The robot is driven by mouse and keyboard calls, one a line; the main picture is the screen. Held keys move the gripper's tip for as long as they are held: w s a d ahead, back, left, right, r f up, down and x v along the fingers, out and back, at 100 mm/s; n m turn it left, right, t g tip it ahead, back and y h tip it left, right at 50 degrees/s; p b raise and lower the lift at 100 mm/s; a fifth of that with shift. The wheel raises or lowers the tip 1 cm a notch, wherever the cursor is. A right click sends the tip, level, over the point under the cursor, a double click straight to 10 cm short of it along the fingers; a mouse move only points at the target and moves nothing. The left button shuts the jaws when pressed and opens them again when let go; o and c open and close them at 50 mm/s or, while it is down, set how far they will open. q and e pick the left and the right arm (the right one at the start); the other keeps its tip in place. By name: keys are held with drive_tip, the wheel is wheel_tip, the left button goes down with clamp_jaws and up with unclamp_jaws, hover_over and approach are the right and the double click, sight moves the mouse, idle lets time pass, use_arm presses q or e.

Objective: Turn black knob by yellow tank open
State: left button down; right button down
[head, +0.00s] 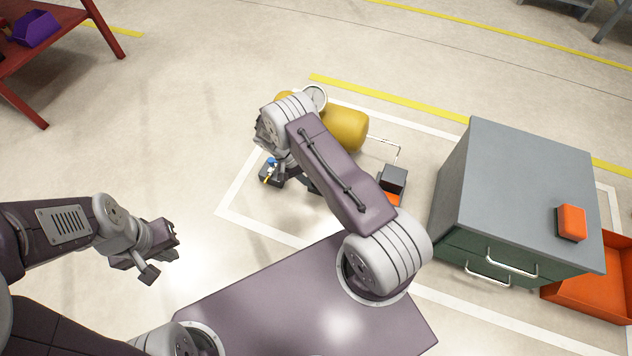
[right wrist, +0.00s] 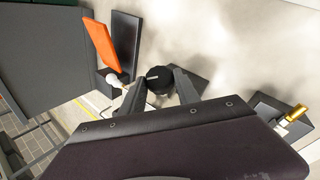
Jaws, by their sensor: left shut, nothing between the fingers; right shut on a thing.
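The black knob (right wrist: 158,78) is in the right wrist view, round with a pale mark on its face. My right gripper (right wrist: 160,86) has its fingers on either side of the knob and is shut on it. In the head view the yellow tank (head: 347,130) lies behind my right arm, partly covered. That arm hides the knob there. My left gripper (head: 157,257) is shut and empty, over bare floor at the left.
A round white gauge (head: 316,96) is by the tank. A dark fitting with blue and yellow parts (head: 269,171) is left of my right arm. A grey cabinet (head: 520,190) with an orange box (head: 571,222) on top stands right.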

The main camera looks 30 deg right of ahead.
drive_tip(key=n+h+b, duration=0.2)
drive_tip(key=b, duration=0.1)
drive_tip(key=f+n+h+b, duration=0.1)
drive_tip(key=n+h, duration=0.1)
drive_tip(key=shift+a+g+b, duration=0.3)
drive_tip(key=shift+b, duration=0.05)
drive_tip(key=shift+s+a+n+h+b, duration=0.1)
drive_tip(key=shift+a+n+h+b, duration=0.05)
drive_tip(key=shift+n+h+b, duration=1.4)
drive_tip(key=shift+n+t, duration=0.35)
drive_tip(key=shift+t, duration=0.05)
drive_tip(key=c, duration=0.9)
unclamp_jaws()
drive_tip(key=v, duration=0.9)
drive_tip(key=shift+p, duration=0.3)
